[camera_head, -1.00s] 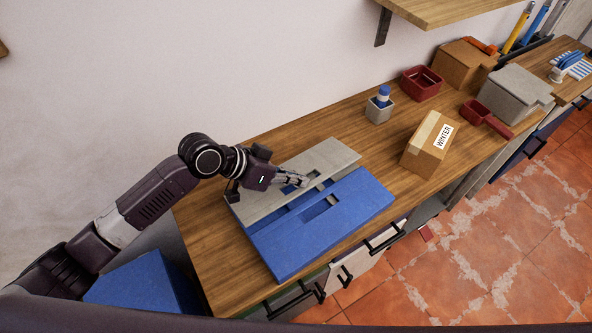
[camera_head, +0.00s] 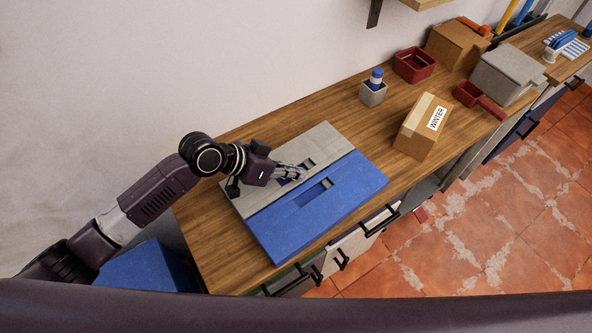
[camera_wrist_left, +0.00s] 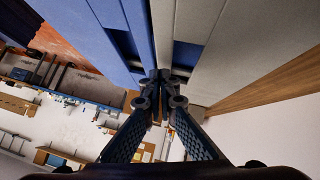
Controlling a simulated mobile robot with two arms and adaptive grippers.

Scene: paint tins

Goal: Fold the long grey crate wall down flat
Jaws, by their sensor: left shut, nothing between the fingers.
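The long grey crate wall (camera_head: 318,140) lies about flat over the crate on the worktop, its inner edge close along the blue panel (camera_head: 345,195). Both have a rectangular hand hole. My left gripper (camera_head: 303,171) is shut and empty, its fingertips on or just over the grey wall near its hole; I cannot tell whether they touch. In the left wrist view, the closed fingertips (camera_wrist_left: 165,78) are in front of the seam between the grey wall (camera_wrist_left: 230,45) and the blue panel (camera_wrist_left: 112,15). The crate's inside is hidden. My right gripper is out of view.
On the wooden worktop (camera_head: 215,255), a small grey pot with a blue-capped bottle (camera_head: 374,88) and a cardboard box marked WINTER (camera_head: 421,127) stand to the right. Red bins (camera_head: 414,64), another box and a grey case are farther back. A wall is behind.

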